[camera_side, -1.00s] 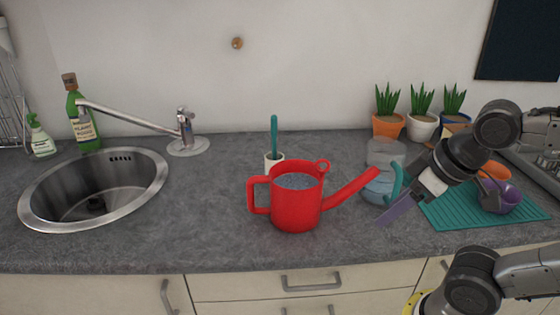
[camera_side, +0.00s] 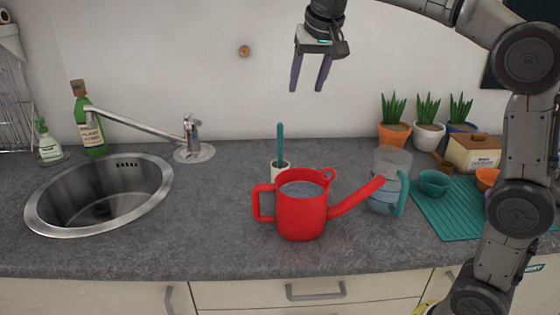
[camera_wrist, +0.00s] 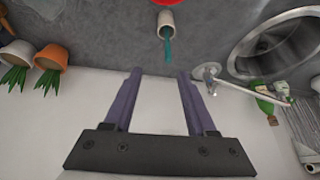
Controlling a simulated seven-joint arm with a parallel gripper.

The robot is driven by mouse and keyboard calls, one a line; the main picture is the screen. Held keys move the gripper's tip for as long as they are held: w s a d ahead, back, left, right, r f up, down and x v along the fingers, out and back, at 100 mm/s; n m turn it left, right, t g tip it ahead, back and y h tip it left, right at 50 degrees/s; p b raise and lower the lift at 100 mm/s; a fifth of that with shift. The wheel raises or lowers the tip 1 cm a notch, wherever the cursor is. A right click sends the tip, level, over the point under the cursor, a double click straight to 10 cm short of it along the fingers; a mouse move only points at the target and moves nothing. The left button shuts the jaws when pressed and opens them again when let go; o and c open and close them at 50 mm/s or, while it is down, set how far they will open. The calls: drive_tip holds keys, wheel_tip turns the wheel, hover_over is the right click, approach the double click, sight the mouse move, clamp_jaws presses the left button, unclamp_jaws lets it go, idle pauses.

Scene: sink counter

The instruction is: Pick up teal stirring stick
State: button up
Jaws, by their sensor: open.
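The teal stirring stick (camera_side: 281,142) stands upright in a small white cup (camera_side: 281,170) behind the red watering can (camera_side: 302,212). In the wrist view the stick (camera_wrist: 168,50) pokes out of the cup (camera_wrist: 166,20) toward the gripper, ahead of the fingertips. My gripper (camera_side: 309,90) is raised in front of the back wall, above and slightly right of the stick. Its purple fingers point down, apart and empty. In the wrist view the gripper (camera_wrist: 160,73) shows nothing between its fingers. The lower part of the stick is hidden in the cup.
A clear jug with a teal handle (camera_side: 388,182) stands right of the watering can, under its spout. A teal mat (camera_side: 452,218) holds bowls, partly behind my arm. Potted plants (camera_side: 428,132) line the wall. The sink (camera_side: 98,205) and faucet (camera_side: 150,127) are left.

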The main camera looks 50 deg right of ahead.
approach(281, 131)
drive_tip(key=shift+g, duration=0.6)
drive_tip(key=x, duration=0.6)
drive_tip(key=shift+w+f, duration=0.2)
drive_tip(key=shift+w, duration=0.15)
drive_tip(key=shift+x, duration=3.15)
drive_tip(key=shift+w+r, duration=0.1)
drive_tip(key=shift+w, duration=0.1)
clamp_jaws()
